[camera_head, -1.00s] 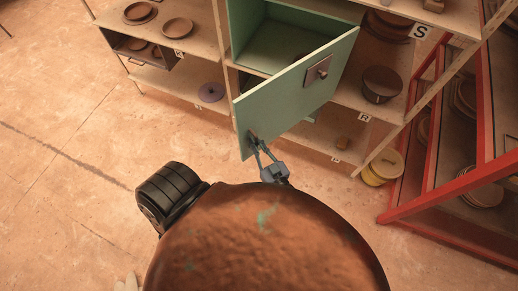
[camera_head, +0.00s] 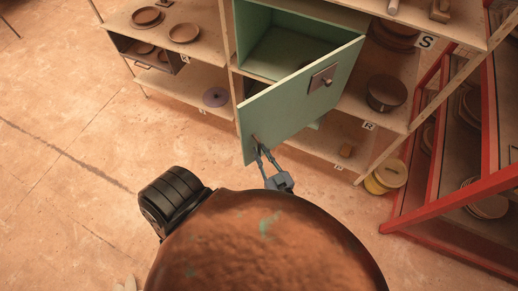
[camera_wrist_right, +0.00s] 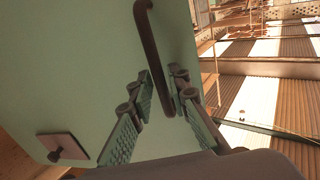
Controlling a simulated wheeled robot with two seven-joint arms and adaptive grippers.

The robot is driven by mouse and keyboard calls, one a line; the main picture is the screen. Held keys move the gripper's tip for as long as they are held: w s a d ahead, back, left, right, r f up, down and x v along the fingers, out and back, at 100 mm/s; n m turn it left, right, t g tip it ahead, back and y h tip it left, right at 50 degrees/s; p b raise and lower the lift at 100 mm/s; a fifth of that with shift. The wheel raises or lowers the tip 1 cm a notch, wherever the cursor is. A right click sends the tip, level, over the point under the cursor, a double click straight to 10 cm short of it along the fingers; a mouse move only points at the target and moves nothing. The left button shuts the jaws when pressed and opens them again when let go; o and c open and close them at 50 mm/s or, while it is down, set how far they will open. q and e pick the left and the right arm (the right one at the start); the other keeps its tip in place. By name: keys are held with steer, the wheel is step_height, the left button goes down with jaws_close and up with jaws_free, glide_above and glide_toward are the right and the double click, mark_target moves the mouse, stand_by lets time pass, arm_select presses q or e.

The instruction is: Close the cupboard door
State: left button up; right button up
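The green cupboard door (camera_head: 290,105) stands open in the head view, swung out from the green cupboard (camera_head: 282,48). Its right edge is by the cupboard's right side. A dark bar handle (camera_wrist_right: 158,55) is on the door's outer face, near its lower left corner in the head view. My right gripper (camera_head: 259,153) is at that handle. In the right wrist view my right gripper (camera_wrist_right: 164,85) has its fingers spread, with the handle's end between them, closer to the right finger. Contact cannot be told.
A plate with a knob (camera_head: 323,78) is on the same door face. Wooden shelves (camera_head: 205,85) with brown dishes flank the cupboard. A red frame (camera_head: 450,200) stands at the right. Yellow round items (camera_head: 386,176) sit on the floor beside it. The floor at left (camera_head: 70,130) is clear.

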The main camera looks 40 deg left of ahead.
steer(key=v, duration=1)
steer(key=shift+s+d, duration=0.15)
steer(key=shift+d, duration=0.05)
